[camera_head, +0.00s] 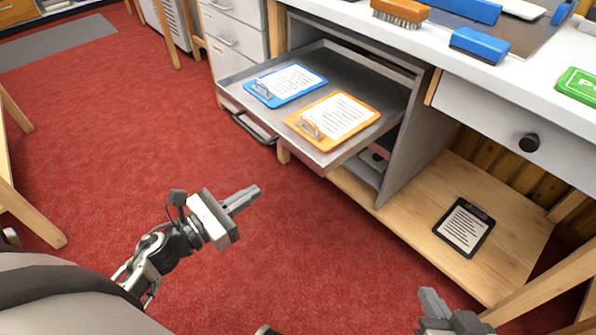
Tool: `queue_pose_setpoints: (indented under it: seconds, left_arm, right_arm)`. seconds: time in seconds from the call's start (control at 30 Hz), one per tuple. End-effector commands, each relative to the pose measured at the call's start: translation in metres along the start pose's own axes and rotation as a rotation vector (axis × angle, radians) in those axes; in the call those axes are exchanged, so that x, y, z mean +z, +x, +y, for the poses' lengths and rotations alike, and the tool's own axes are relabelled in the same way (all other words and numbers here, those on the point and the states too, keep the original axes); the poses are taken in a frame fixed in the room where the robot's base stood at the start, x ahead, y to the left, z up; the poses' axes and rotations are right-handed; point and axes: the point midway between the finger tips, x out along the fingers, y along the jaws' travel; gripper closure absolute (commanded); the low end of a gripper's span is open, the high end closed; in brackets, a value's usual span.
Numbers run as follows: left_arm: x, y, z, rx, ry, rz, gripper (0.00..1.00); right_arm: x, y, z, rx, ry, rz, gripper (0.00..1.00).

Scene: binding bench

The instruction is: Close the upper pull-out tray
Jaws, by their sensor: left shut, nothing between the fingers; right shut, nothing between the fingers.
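The upper pull-out tray (354,153) is a grey metal tray drawn far out of the cabinet under the bench. A blue clipboard (262,92) and an orange clipboard (374,112), each with a printed sheet, lie flat on it. A dark handle (252,128) shows below the tray's front edge; I cannot tell which tray it belongs to. My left gripper (250,195) is shut and empty, over the red carpet in front of the tray and apart from it. My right gripper (428,296) is shut and empty at the bottom edge, well clear of the tray.
The white benchtop (430,42) holds a brush (400,12), a blue block (479,45) and a green item (578,85). A drawer with a dark knob (529,143) is right of the cabinet. A black clipboard (463,227) lies on the wooden lower shelf (415,220). Carpet before the tray is clear.

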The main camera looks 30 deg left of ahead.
Motion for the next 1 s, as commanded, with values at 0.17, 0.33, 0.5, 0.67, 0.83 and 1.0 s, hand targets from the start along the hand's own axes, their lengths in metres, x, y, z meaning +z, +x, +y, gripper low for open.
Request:
queue_pose_setpoints:
  seconds: [0.17, 0.33, 0.5, 0.67, 0.83, 1.0]
  left_arm:
    - [0.003, 0.03, 0.0, -0.003, 0.0, -0.005, 1.0]
    - [0.003, 0.068, 0.0, -0.001, -0.003, -0.004, 1.0]
    - [0.003, 0.102, 0.0, 0.0, -0.004, -0.003, 1.0]
    - [0.002, 0.123, 0.0, 0.001, -0.005, -0.002, 1.0]
    - [0.002, 0.133, -0.001, 0.0, -0.006, -0.001, 1.0]
    - [0.002, 0.134, -0.001, 0.001, -0.006, 0.0, 1.0]
  right_arm:
    - [-0.001, -0.001, 0.0, 0.0, 0.0, 0.0, 1.0]
    - [-0.001, -0.001, 0.0, 0.0, 0.0, 0.0, 1.0]
    - [-0.001, -0.001, 0.0, 0.0, 0.0, 0.001, 1.0]
    - [-0.001, 0.0, 0.0, 0.0, 0.0, 0.002, 1.0]
    - [0.0, 0.0, 0.0, 0.0, 0.0, 0.002, 1.0]
    - [-0.001, 0.0, 0.0, -0.001, 0.0, 0.004, 1.0]
